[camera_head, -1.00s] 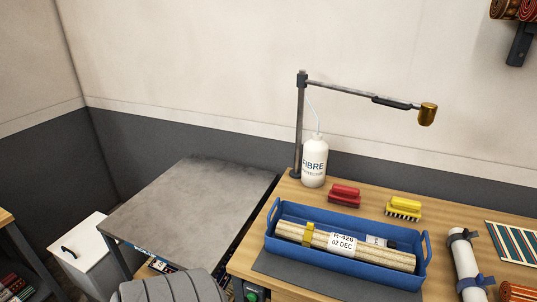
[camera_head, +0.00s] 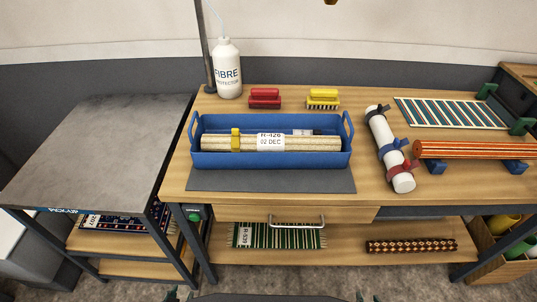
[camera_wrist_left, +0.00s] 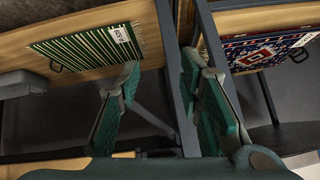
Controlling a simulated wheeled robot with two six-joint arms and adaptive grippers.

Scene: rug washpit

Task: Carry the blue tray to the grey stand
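The blue tray (camera_head: 210,160) sits level on the wooden bench, partly on a dark grey mat, with a raised handle at each end. It holds a rolled cream rug with a yellow band, labelled R-426 02 DEC. The grey stand (camera_head: 100,140) has a bare grey top and is left of the bench. My left gripper (camera_wrist_left: 160,72) is open and empty in the left wrist view, with green pads apart, below bench-top height. Its tips barely show at the bottom edge of the head view (camera_head: 178,293). Only small tips of my right gripper (camera_head: 366,297) show there.
On the bench (camera_head: 250,206) are a white bottle (camera_head: 228,70), a red brush (camera_head: 265,98), a yellow brush (camera_head: 323,98), a strapped white roll (camera_head: 388,148) and an orange striped roll (camera_head: 470,150). A lamp post (camera_head: 205,45) rises behind. The stand's top is clear.

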